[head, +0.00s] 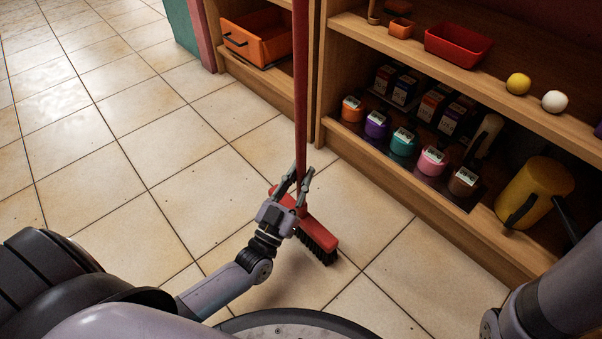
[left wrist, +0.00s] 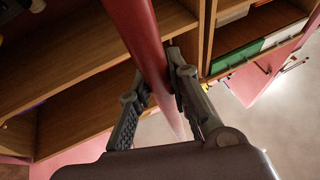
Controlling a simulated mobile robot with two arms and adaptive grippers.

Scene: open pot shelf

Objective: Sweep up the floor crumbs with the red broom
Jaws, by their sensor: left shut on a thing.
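The red broom (head: 300,85) stands upright on the tiled floor, its long red handle rising past the top of the head view. Its red head with dark bristles (head: 318,241) is down at the floor. My left gripper (head: 299,181) is shut on the lower handle, just above the broom head. The left wrist view shows its two fingers (left wrist: 158,78) on either side of the red handle (left wrist: 146,45). The crumbs are too small to tell surely from specks and marks on the tiles. My right arm shows at the lower right, but its gripper is out of view.
A wooden shelf (head: 395,212) runs along the right, close to the broom. It holds several coloured jars (head: 403,142), small boxes, a yellow pot (head: 537,190), a red tray (head: 458,46) and an orange drawer bin (head: 259,38). The tiled floor (head: 110,140) at left is open.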

